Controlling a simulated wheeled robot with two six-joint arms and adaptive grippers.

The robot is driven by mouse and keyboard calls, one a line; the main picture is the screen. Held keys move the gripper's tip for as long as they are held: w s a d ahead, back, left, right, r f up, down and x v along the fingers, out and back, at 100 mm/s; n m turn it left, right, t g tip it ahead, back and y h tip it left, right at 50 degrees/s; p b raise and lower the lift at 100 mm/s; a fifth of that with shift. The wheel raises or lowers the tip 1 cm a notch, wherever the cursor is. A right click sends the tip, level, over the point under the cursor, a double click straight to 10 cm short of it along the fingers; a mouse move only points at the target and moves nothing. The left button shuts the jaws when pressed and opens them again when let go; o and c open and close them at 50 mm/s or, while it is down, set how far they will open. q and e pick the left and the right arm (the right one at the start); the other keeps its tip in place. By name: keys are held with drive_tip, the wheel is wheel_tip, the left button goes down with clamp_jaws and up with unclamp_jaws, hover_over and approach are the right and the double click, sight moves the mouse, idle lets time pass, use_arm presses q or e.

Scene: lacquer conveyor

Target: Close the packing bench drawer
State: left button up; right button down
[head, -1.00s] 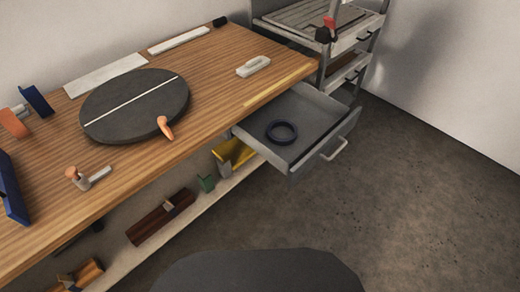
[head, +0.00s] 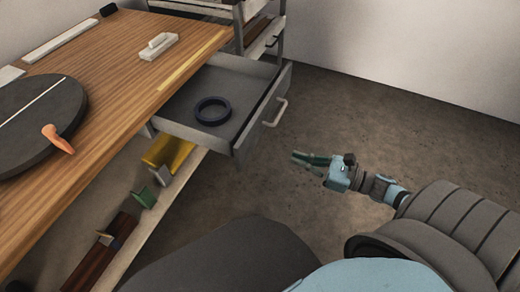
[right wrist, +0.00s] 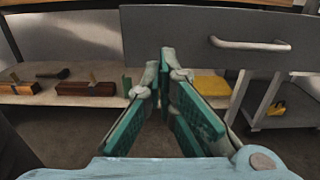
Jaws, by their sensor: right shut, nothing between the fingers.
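The packing bench drawer (head: 222,103) is grey and stands pulled out from under the right end of the wooden bench top (head: 105,55). A dark blue ring (head: 213,111) lies inside it. Its pale bar handle (head: 276,112) is on the front panel, and the handle also shows in the right wrist view (right wrist: 250,45). My right gripper (head: 294,158) is shut and empty, to the right of the drawer front and apart from it. In the right wrist view my right gripper (right wrist: 167,52) points toward the drawer front (right wrist: 190,35), left of the handle. My left gripper is not in view.
A dark turntable (head: 35,120) with an orange-handled tool (head: 58,138) and a white block (head: 159,46) are on the bench. A lower shelf (head: 150,210) holds brown blocks and a yellow bin (head: 168,153). A grey rack (head: 262,40) stands behind the drawer. The floor on the right is clear.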

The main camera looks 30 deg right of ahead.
sight(250, 143)
drive_tip(key=b+x, duration=0.1)
drive_tip(key=x, duration=1.1)
drive_tip(key=shift+w+d+b, duration=0.1)
drive_tip(key=shift+b, duration=0.2)
